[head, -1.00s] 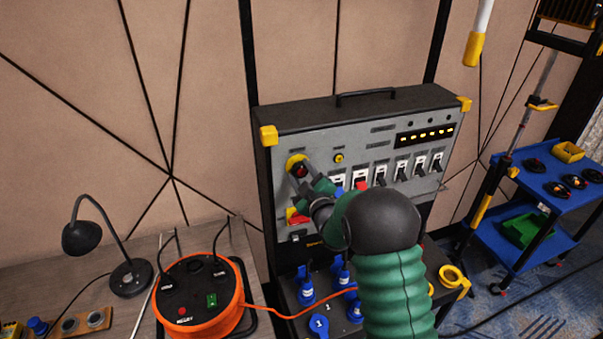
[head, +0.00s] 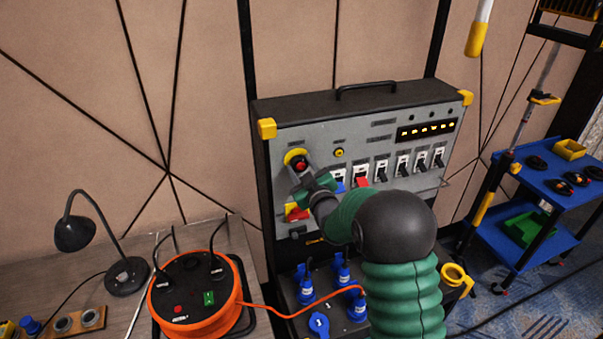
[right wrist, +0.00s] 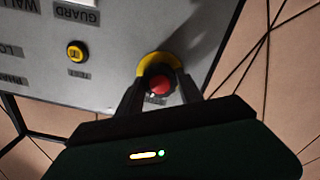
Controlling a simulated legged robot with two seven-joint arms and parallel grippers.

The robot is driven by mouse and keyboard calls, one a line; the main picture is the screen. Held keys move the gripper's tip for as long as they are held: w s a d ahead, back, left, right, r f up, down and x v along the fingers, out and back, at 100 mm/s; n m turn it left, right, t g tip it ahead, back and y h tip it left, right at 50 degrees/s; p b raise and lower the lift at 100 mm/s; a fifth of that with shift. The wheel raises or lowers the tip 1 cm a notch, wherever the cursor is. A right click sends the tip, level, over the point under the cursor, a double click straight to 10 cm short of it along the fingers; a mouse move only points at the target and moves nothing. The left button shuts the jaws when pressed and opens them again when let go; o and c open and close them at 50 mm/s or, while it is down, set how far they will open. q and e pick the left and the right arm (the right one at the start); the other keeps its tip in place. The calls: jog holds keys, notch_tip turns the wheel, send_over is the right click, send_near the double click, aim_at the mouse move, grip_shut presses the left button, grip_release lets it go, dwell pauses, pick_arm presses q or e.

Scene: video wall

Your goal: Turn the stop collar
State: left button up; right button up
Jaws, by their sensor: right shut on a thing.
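The stop collar (head: 295,155) is a yellow ring around a red stop button (head: 300,166) at the upper left of the grey panel. In the right wrist view, the yellow collar (right wrist: 157,62) shows as an arc above the red button (right wrist: 158,85). My right gripper (head: 301,172) is at the collar, with one dark finger on each side of the button. In the right wrist view, my gripper (right wrist: 160,88) is shut on the collar, and its fingers and body hide the lower part of the ring. My left gripper is not in view.
A small yellow test button (head: 339,152) and a row of switches (head: 403,165) sit right of the collar. A red-and-yellow switch (head: 297,212) is below it.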

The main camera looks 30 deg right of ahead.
jog(key=m+b, duration=0.2)
jog(key=m, duration=0.1)
jog(key=shift+r, duration=0.15)
jog(key=shift+r+m, duration=0.1)
jog(key=shift+m, duration=0.6)
jog(key=shift+b, duration=0.3)
jog(key=shift+d+r+m, duration=0.1)
jog(key=shift+r+m, duration=0.1)
jog(key=shift+m, duration=0.1)
jog(key=o, duration=1.4)
jog(key=shift+f, duration=0.1)
jog(key=shift+s+f, duration=0.1)
jog(key=shift+f, duration=0.05)
